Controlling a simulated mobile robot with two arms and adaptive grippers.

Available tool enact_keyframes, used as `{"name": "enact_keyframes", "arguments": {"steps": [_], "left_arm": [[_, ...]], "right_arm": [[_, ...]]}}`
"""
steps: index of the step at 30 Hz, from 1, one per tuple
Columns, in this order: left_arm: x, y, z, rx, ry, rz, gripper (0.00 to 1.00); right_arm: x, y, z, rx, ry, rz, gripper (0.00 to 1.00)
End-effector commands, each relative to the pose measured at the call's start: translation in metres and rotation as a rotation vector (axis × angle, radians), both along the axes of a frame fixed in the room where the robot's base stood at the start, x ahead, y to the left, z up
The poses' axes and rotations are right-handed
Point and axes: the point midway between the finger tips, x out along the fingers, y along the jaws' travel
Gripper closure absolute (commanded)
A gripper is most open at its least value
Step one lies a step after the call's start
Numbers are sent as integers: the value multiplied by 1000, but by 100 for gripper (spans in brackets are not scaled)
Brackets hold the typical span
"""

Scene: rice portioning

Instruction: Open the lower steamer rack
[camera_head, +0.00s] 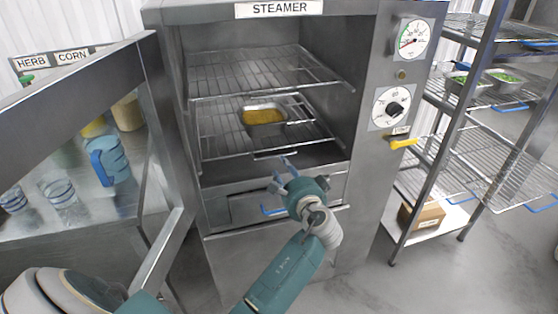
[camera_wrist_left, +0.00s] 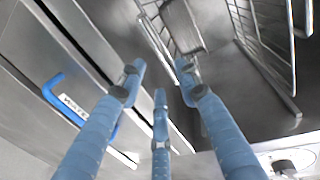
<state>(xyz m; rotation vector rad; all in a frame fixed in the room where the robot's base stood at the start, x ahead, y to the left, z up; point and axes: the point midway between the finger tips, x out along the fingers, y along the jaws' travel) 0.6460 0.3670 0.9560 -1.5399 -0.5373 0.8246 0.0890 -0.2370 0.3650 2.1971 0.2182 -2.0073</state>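The steamer (camera_head: 190,20) stands open, with two wire racks inside. The upper rack (camera_head: 250,75) is empty. The lower steamer rack (camera_head: 225,143) lies inside the chamber and bears a metal pan (camera_head: 267,130) with yellow-orange food. A small handle (camera_head: 272,154) shows at the rack's front edge. My left gripper (camera_head: 281,172) is just in front of and below that edge, above the drawer. In the left wrist view its three fingers (camera_wrist_left: 160,78) are spread and empty, with the rack wires (camera_wrist_left: 155,30) and pan (camera_wrist_left: 183,22) beyond the fingertips. My right gripper is not in view.
The open steamer door (camera_head: 75,85) fills the left side. Below the chamber is a drawer with a blue handle (camera_head: 272,210); this handle shows in the left wrist view (camera_wrist_left: 52,88). A yellow lever (camera_head: 403,143) juts from the right panel. Wire shelving (camera_head: 470,120) stands at right.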

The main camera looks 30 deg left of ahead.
Motion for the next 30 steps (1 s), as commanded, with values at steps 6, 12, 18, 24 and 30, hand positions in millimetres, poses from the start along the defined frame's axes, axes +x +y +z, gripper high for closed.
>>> {"name": "enact_keyframes", "arguments": {"steps": [6,12,18,24,30], "left_arm": [[26,32,-7,1,2,1,67],[40,47,-13,-2,1,0,67],[43,51,-14,-3,1,-2,67],[43,50,-14,-3,1,-1,75],[43,50,-14,-3,1,-1,100]], "right_arm": [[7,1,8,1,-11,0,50],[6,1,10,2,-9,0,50],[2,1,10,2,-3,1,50],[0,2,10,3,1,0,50],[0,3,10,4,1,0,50]]}}
